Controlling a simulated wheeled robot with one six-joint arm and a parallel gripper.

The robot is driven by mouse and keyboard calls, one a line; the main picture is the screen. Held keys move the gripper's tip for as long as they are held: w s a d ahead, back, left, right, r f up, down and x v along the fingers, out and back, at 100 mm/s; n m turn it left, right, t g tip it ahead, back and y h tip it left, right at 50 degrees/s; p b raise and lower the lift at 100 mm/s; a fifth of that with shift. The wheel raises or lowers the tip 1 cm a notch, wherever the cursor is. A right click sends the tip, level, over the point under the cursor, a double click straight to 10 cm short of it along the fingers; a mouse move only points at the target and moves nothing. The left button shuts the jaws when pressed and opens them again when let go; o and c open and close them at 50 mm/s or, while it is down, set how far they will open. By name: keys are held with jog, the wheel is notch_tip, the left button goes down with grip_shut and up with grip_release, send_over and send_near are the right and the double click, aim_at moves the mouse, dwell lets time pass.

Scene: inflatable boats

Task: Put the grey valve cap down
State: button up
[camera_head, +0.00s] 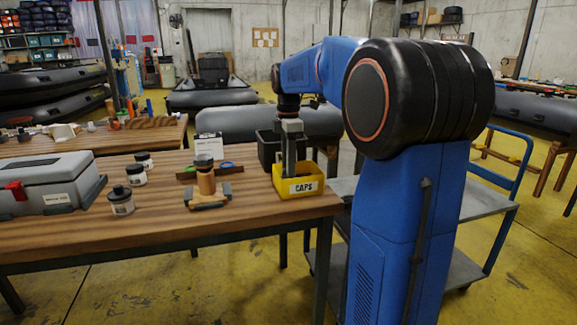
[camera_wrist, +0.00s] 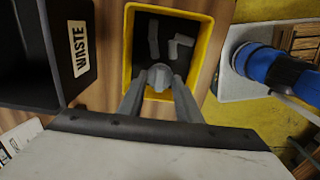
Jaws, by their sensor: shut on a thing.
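My gripper (camera_head: 290,170) points straight down into the yellow bin labelled CAPS (camera_head: 303,188) at the right end of the wooden table. In the wrist view, its two fingers (camera_wrist: 159,86) are closed on the grey valve cap (camera_wrist: 160,75), inside the outline of the yellow bin (camera_wrist: 129,50). Other grey pieces (camera_wrist: 180,46) lie on the dark floor of the bin, beyond the held cap. The cap is hidden in the head view by the bin wall and fingers. I cannot tell whether it touches the bin floor.
A black bin labelled WASTE (camera_wrist: 82,50) stands beside the yellow bin. A wooden stand with a dark-topped cylinder (camera_head: 206,182), several jars (camera_head: 121,201) and a grey toolbox (camera_head: 45,180) are further left. A blue-framed trolley (camera_head: 490,205) stands right of the table.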

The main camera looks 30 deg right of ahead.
jog(key=shift+f, duration=0.35)
jog(key=shift+f, duration=0.3)
jog(key=o, duration=1)
jog(key=shift+r, duration=0.1)
notch_tip(320, 180, up, 12)
jog(key=shift+r, duration=0.25)
jog(key=s+a+f+m+t, duration=0.1)
jog(key=s+a+f+m, duration=0.4)
jog(key=s+f, duration=0.3)
jog(key=s+a+f+m+t, duration=0.2)
jog(key=s+a+f+m, duration=0.3)
jog(key=s+f, duration=0.3)
jog(key=s+a+f+m+t, duration=0.1)
jog(key=s+a+f+m, duration=0.3)
jog(key=s+f, duration=0.4)
jog(key=shift+s+a+f+m+t, duration=0.15)
jog(key=shift+s+a, duration=0.15)
jog(key=shift+s, duration=0.75)
jog(key=shift+s+a+f+m+t, duration=0.1)
jog(key=shift+s+a, duration=0.2)
jog(key=shift+s, duration=0.7)
jog(key=shift+s+a+f+m+t, duration=0.15)
jog(key=shift+s+a, duration=0.15)
jog(key=shift+s, duration=0.75)
